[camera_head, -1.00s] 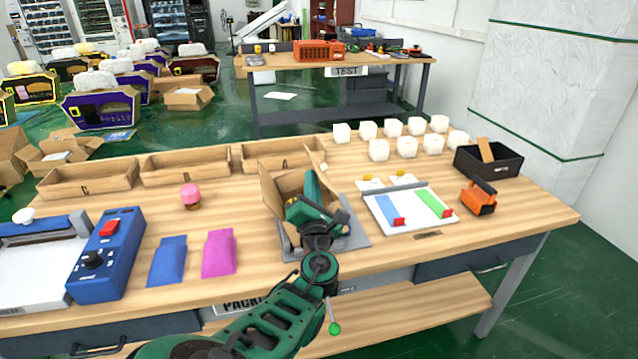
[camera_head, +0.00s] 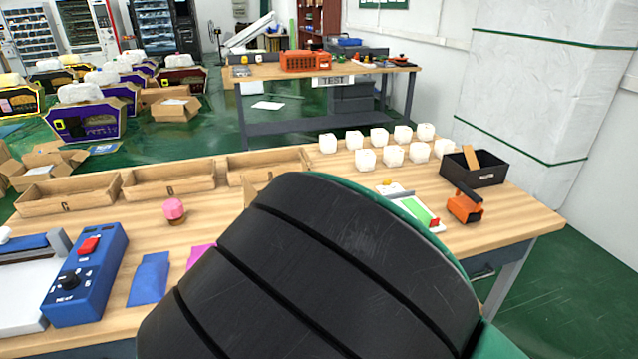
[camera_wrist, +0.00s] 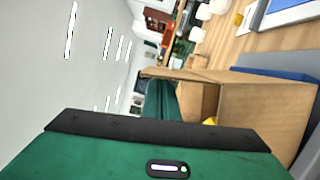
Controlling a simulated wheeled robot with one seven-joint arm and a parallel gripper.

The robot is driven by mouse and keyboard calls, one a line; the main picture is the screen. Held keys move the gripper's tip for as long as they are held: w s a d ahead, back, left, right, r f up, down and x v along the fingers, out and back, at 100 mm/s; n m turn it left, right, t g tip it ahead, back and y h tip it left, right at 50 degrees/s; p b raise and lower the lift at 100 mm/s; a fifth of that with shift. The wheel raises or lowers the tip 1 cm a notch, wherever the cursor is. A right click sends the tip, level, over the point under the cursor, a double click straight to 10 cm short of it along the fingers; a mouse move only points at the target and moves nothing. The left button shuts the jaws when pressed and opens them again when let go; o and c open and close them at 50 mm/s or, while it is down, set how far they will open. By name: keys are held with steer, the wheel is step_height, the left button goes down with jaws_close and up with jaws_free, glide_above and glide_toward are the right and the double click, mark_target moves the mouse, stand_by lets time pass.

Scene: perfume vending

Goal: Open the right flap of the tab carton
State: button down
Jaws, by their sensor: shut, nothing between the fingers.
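The brown tab carton (camera_wrist: 265,115) stands open at the right of the wrist view, which is turned on its side. A bit of yellow (camera_wrist: 210,121) shows at its opening. In the head view only a small brown corner (camera_head: 258,186) shows; my arm hides the rest. My gripper (camera_wrist: 163,98) seems to be the green part beside the carton's opening in the wrist view, beyond my green and black housing. Its fingertips are not clearly seen, and I cannot tell whether it touches a flap. No object shows in its grip.
Three wooden trays (camera_head: 168,180) line the back left of the table. A pink-topped bottle (camera_head: 174,211), a blue control box (camera_head: 85,275) and a blue pouch (camera_head: 149,279) lie left. White cubes (camera_head: 393,155), a black bin (camera_head: 474,171) and an orange tool (camera_head: 465,207) are right.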

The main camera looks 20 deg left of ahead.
steer(key=shift+w+d+r+m, duration=0.1)
steer(key=shift+d+r+m, duration=0.05)
steer(key=shift+m, duration=0.35)
stand_by(0.3)
